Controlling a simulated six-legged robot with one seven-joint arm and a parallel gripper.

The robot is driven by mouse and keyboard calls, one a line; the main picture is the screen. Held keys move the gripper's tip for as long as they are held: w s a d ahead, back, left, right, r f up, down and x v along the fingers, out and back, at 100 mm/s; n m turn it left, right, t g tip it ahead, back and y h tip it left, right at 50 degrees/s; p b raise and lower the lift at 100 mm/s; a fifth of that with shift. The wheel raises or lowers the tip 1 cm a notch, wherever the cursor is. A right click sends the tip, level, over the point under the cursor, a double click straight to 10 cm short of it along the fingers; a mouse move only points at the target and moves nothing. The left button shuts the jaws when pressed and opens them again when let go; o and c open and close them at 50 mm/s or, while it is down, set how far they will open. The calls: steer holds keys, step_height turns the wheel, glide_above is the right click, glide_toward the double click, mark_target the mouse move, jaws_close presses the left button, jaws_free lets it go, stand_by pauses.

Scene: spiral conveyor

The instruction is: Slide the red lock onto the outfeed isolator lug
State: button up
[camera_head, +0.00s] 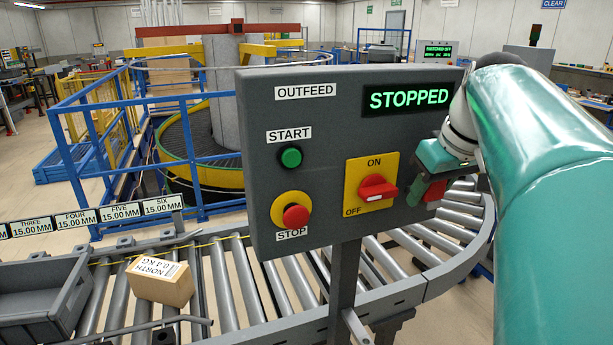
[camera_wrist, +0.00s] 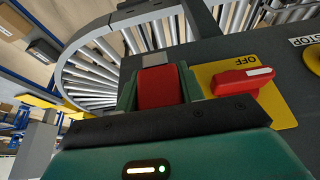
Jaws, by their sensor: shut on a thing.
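The grey OUTFEED panel (camera_head: 330,100) carries a yellow isolator plate (camera_head: 354,168) with a red handle (camera_head: 378,188). The handle lies roughly crosswise, and its exact setting is hard to tell. My gripper (camera_head: 428,188) is at the panel's right edge, right of the handle. It is shut on the red lock (camera_head: 435,191), which also shows between the green fingers in the wrist view (camera_wrist: 160,87). There the isolator handle (camera_wrist: 242,81) is just right of the fingers. A small light grey piece (camera_wrist: 154,58) shows beyond the lock; I cannot tell whether it is the lug or whether they touch.
The panel's display (camera_head: 408,98) reads STOPPED. A green START button (camera_head: 291,157) and a red STOP button (camera_head: 296,215) are on its left half. A roller conveyor (camera_head: 440,232) curves behind and below, with a cardboard box (camera_head: 160,281) and a grey tote (camera_head: 45,300) on the left.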

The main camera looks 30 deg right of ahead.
steer(key=o, duration=0.9)
steer(key=v, duration=1.3)
steer(key=shift+s+r, duration=0.2)
steer(key=shift+r, duration=0.1)
